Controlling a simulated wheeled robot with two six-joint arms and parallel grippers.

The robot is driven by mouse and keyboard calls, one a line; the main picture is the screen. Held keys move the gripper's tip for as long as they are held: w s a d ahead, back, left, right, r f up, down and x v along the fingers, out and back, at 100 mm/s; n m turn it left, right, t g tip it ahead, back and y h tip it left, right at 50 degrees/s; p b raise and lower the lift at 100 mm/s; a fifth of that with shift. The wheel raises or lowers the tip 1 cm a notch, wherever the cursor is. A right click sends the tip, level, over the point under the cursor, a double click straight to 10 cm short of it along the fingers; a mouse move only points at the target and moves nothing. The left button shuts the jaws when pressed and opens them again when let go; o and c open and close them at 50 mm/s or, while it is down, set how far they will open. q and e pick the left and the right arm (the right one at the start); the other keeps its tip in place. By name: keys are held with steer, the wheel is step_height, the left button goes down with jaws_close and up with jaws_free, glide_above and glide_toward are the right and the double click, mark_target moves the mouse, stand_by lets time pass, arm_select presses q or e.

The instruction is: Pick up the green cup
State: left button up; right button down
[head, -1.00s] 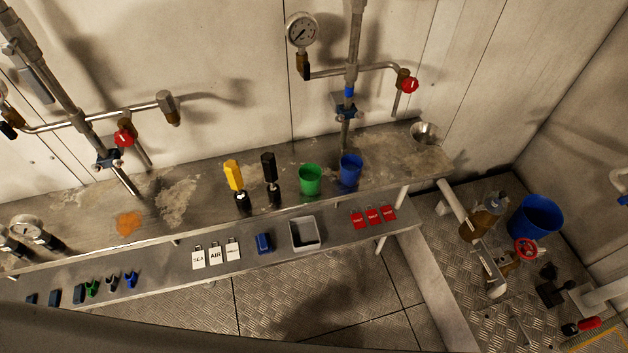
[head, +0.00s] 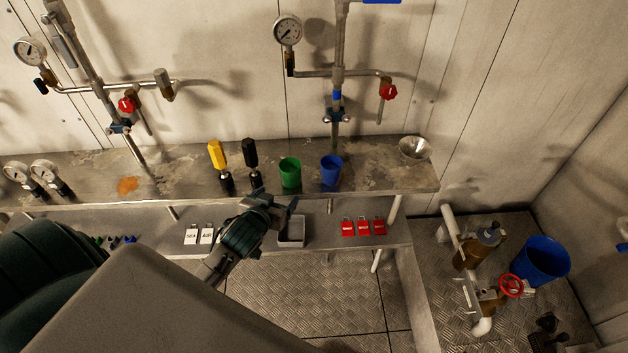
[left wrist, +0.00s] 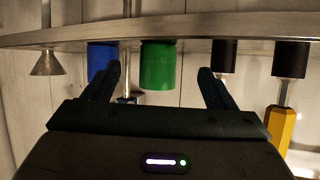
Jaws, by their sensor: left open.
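The green cup (head: 290,172) stands upright on the upper metal shelf (head: 380,180), just left of the blue cup (head: 331,170). My left gripper (head: 274,198) is open and empty, in front of and slightly below the green cup in the head view. The left wrist view is upside down. There, the green cup (left wrist: 158,66) shows between the two open fingers, beyond their tips, and no contact is visible. The blue cup (left wrist: 102,58) is partly behind one finger. My right gripper is not in view.
A yellow-handled tool (head: 217,156) and a black-handled tool (head: 250,154) stand left of the green cup. A metal funnel (head: 414,148) is at the shelf's right end. The lower shelf holds a grey tray (head: 292,231) and red tags (head: 363,227). A pipe (head: 337,80) rises behind the cups.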

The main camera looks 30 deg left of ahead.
mark_target(287, 179)
arm_select(q)
steer(key=shift+w+r+t, duration=0.4)
steer(key=shift+w+r, duration=0.35)
steer(key=shift+w, duration=0.3)
steer(key=p+x, duration=0.1)
steer(key=x, duration=0.3)
steer(key=shift+s, duration=0.1)
steer(key=shift+w+f, duration=0.2)
steer(key=shift+w, duration=0.3)
steer(key=shift+w+a+p, duration=0.1)
steer(key=shift+w+p, duration=0.2)
steer(key=shift+p, duration=0.1)
steer(key=shift+p+x, duration=0.7)
steer(key=shift+x, duration=1.55)
steer(key=shift+a, duration=0.1)
steer(key=c, duration=0.9)
steer(key=shift+c, duration=0.9)
